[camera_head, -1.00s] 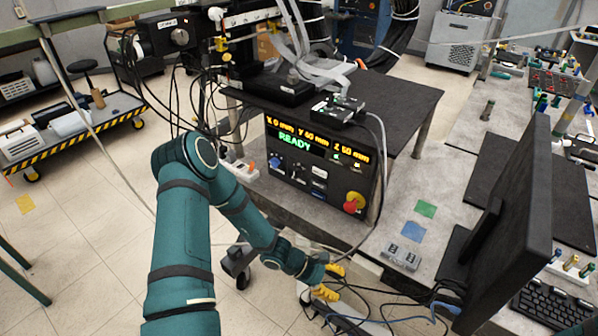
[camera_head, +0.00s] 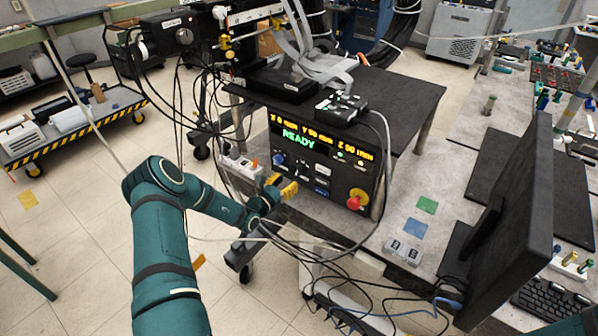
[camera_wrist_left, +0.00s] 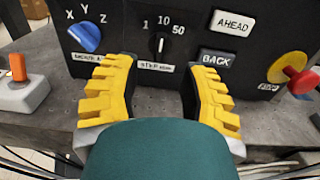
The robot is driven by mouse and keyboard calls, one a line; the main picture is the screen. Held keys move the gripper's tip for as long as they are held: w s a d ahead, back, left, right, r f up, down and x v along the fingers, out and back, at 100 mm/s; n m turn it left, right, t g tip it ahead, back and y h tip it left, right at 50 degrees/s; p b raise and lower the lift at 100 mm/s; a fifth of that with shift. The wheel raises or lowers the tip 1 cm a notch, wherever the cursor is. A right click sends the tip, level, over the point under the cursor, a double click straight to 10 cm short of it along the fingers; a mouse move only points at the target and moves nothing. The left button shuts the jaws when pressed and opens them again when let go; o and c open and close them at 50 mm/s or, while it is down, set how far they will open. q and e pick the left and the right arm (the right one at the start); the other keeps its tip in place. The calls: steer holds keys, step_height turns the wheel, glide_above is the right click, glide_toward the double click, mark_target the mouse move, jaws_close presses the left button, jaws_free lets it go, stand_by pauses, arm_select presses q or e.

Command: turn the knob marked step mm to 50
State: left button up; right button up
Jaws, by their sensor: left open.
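The step mm knob (camera_wrist_left: 161,44) is a small black knob with a white pointer line, with 1, 10 and 50 printed around it. The line points about straight up, toward 10. A label sits under the knob, partly blurred. The knob is on the black control panel (camera_head: 325,193). My left gripper (camera_wrist_left: 157,75) has yellow ridged fingers, open and empty. They are spread to either side below the knob and do not visibly touch it. In the head view the gripper (camera_head: 284,187) is at the panel's lower left. My right gripper is in no view.
Left of the step knob is a blue axis knob (camera_wrist_left: 84,37) marked X, Y, Z. Right of it are AHEAD (camera_wrist_left: 231,23) and BACK (camera_wrist_left: 216,58) buttons, then a red stop button (camera_wrist_left: 303,80). The panel display (camera_head: 297,138) reads READY. Loose cables hang before the bench.

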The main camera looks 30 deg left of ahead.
mark_target(298, 171)
arm_select(q)
steer(key=w, duration=0.7)
steer(key=shift+w+d, duration=0.25)
steer(key=shift+d, duration=0.05)
jaws_close()
steer(key=shift+s, duration=0.1)
steer(key=shift+r, duration=0.1)
